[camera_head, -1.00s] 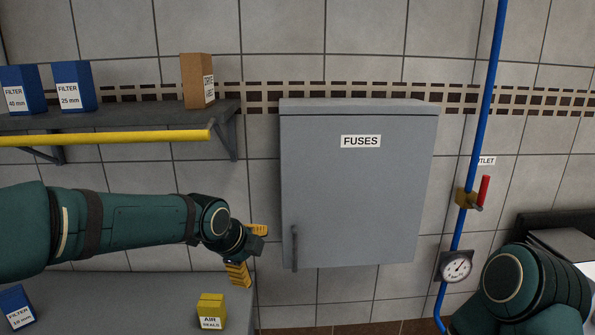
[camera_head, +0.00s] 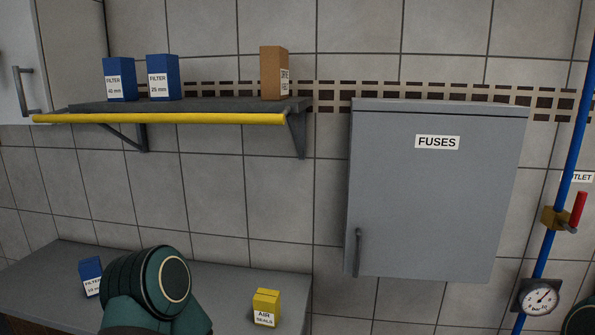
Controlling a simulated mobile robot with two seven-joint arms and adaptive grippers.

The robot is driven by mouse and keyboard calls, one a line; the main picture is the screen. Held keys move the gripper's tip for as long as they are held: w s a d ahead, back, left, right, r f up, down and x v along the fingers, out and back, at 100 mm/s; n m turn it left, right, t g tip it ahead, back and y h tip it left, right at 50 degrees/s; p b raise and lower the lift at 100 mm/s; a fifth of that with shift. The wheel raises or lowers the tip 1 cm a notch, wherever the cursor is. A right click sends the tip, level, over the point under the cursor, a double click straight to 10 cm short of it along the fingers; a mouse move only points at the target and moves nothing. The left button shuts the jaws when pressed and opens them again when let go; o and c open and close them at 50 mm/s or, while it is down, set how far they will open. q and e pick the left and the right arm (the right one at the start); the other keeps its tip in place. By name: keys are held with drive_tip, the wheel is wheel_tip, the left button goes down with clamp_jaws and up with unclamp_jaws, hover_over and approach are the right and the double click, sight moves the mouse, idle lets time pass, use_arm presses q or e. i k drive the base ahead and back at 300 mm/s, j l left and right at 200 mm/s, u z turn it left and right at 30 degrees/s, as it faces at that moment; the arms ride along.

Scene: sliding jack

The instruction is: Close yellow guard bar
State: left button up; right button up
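The yellow guard bar (camera_head: 160,118) runs level along the front edge of the dark grey wall shelf (camera_head: 200,107). Its left end reaches out past the shelf's left side, and its right end stops near the right bracket. Part of my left arm shows at the bottom, below the shelf and in front of the bench. My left gripper is out of view. A small piece of my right arm shows at the lower right edge, and my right gripper is out of view. Nothing of mine touches the bar.
Two blue filter boxes (camera_head: 120,79) and a brown box (camera_head: 273,74) stand on the shelf. A grey fuse cabinet (camera_head: 437,200) hangs to the right. Below, a grey bench (camera_head: 225,285) holds a blue box (camera_head: 90,277) and a yellow box (camera_head: 266,307).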

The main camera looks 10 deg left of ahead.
sight(58, 117)
drive_tip(key=u, duration=1.3)
